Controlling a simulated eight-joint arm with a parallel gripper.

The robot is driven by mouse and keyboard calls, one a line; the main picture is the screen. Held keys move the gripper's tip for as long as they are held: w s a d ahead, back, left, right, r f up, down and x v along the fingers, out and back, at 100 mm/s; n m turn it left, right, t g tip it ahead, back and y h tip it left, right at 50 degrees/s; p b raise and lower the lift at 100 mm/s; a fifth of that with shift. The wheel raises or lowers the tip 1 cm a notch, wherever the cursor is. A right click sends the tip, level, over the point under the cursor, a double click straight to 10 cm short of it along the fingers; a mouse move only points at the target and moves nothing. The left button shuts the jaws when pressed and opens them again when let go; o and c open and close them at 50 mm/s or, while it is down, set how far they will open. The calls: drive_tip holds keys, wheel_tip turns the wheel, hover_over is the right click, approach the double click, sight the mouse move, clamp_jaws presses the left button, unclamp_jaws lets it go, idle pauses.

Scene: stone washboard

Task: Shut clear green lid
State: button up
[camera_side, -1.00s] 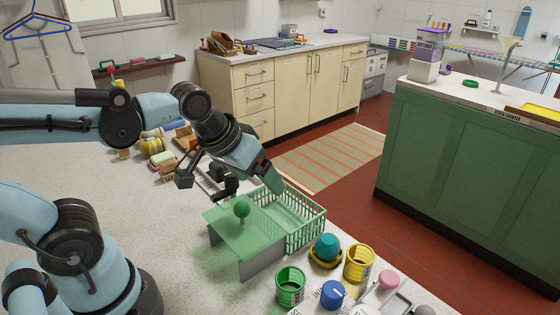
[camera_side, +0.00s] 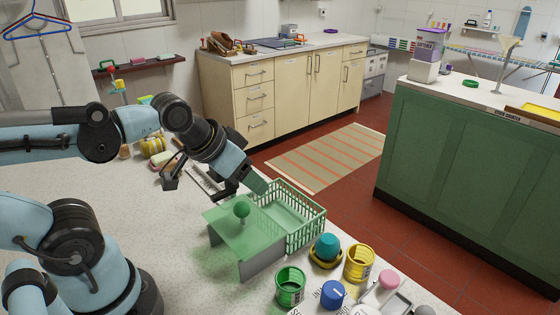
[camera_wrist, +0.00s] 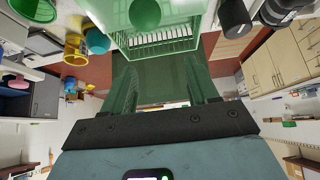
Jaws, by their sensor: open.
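The clear green lid (camera_side: 228,222) is a flat see-through sheet with a round green knob (camera_side: 241,209) on top. It lies level on grey upright supports, to the left of the green slatted basket (camera_side: 306,228). Much of the basket's top is uncovered and its inside shows. My gripper (camera_side: 258,187) is above the basket's back left side, behind the knob and apart from it. In the wrist view my gripper's two green fingers (camera_wrist: 163,88) are spread with nothing between them. The knob (camera_wrist: 145,13) and basket bars (camera_wrist: 165,42) show beyond the fingertips.
A green cup (camera_side: 290,287), a blue-lidded jar (camera_side: 333,294), a yellow cup (camera_side: 359,262) and a teal-domed item (camera_side: 327,246) stand in front and right of the basket. Brushes and soaps lie at the back left. The speckled counter (camera_side: 180,235) left of the lid is clear.

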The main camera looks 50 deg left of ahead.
wheel_tip(320, 180, up, 10)
clamp_jaws()
drive_tip(key=s+a+m+g+h, duration=0.3)
drive_tip(key=s+a+m+h, duration=0.25)
drive_tip(key=s+m, duration=1.05)
drive_tip(key=m, duration=0.3)
hover_over(223, 227)
drive_tip(key=shift+f, duration=7.05)
